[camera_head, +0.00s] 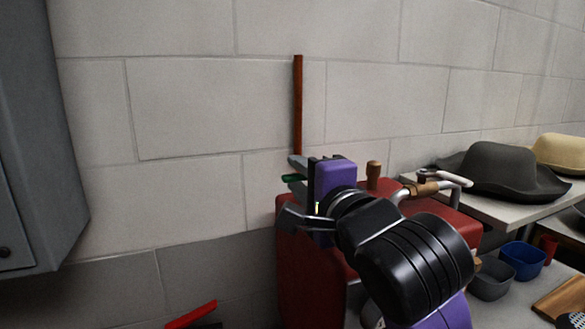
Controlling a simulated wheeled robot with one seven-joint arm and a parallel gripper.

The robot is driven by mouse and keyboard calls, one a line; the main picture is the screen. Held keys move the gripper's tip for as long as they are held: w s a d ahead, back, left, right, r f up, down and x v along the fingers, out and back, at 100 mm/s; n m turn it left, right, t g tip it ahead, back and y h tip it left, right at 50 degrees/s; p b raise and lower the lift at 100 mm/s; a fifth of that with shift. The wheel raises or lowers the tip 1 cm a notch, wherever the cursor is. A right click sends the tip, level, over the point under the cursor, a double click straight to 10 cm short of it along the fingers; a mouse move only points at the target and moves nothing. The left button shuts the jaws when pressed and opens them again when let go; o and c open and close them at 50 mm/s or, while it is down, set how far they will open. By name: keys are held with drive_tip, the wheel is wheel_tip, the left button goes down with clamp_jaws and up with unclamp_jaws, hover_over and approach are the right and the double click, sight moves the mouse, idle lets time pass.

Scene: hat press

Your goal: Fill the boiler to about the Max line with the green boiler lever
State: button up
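The green boiler lever (292,178) shows as a short green piece at the left of my gripper, partly hidden by it. My gripper (288,189) has its fingers spread, one above the lever and one below it. The lever lies between the fingers, nearer the upper one; I cannot tell if they touch. The red boiler (308,275) stands below and behind my arm, which hides much of it. No Max line or water gauge can be made out.
A reddish-brown pipe (298,105) rises against the block wall. A wooden-handled lever (425,188) is right of my gripper. A table with a dark hat (500,172), a blue bowl (525,262) and a grey bowl (490,280) stand right. A grey cabinet (40,150) is left.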

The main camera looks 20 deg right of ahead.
drive_tip(key=shift+w, duration=1.35)
clamp_jaws()
idle(0.4)
